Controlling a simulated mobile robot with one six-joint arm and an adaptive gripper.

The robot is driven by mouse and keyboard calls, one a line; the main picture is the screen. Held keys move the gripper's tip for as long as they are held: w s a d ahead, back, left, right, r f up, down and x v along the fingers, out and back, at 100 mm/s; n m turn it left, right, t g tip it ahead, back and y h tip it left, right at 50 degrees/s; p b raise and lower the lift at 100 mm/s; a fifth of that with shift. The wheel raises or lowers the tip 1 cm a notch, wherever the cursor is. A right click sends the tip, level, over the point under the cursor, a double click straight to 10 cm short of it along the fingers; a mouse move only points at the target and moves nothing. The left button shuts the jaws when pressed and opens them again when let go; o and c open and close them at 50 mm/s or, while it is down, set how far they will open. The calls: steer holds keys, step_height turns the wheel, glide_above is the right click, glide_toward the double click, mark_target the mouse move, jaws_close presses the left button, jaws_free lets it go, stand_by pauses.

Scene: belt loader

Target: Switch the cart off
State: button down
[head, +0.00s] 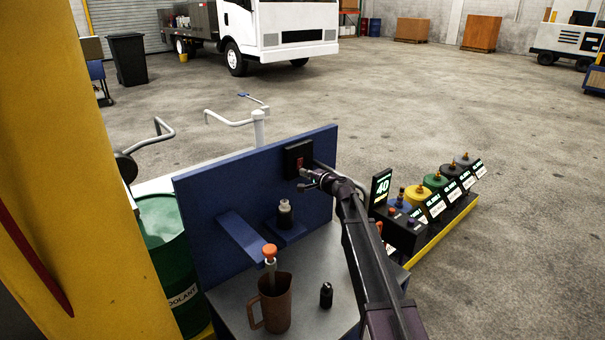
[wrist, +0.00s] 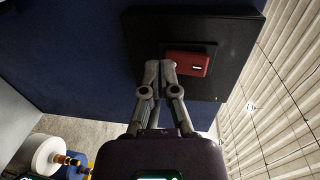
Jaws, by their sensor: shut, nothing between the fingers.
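A red rocker switch (wrist: 187,64) sits in a black switch box (wrist: 141,30) on the cart's blue upright panel. It shows a small white mark near one end. In the head view the switch box (head: 292,152) is at the panel's right edge, with the red switch (head: 300,162) partly visible. My gripper (wrist: 166,64) is shut and empty, with its fingertips beside the switch's left end in the wrist view. I cannot tell whether they touch it. In the head view my gripper (head: 305,178) is just below and in front of the box.
The grey cart top (head: 228,308) holds a brown jug (head: 275,308) and a small dark bottle (head: 326,295). Another bottle (head: 284,213) stands on a blue shelf. A green coolant drum (head: 165,245) is at left. A yellow-edged rack (head: 450,222) with several colored containers lies to the right.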

steer(key=s+d+f+b, duration=0.1)
steer(key=s+d, duration=0.8)
steer(key=shift+f+b, duration=0.35)
steer(key=shift+s+a, duration=0.1)
steer(key=s+d+f+n+g+h, duration=0.25)
steer(key=s+f, duration=0.25)
steer(key=s, duration=0.3)
steer(key=s+d+f+n+g+h, duration=0.1)
steer(key=s+f+n+g+h, duration=0.1)
steer(key=s+f+n+g, duration=0.35)
steer(key=s+d+f+n+g+h, duration=0.1)
steer(key=s+d+f+g+h, duration=0.2)
steer(key=s+d, duration=0.5)
steer(key=s+d+f+g+h, duration=0.1)
steer(key=s+d+f+h, duration=0.25)
steer(key=s, duration=0.85)
step_height(320, 180, up, 22)
steer(key=p, duration=2.1)
steer(key=shift+w+h, duration=0.3)
steer(key=shift+w, duration=0.1)
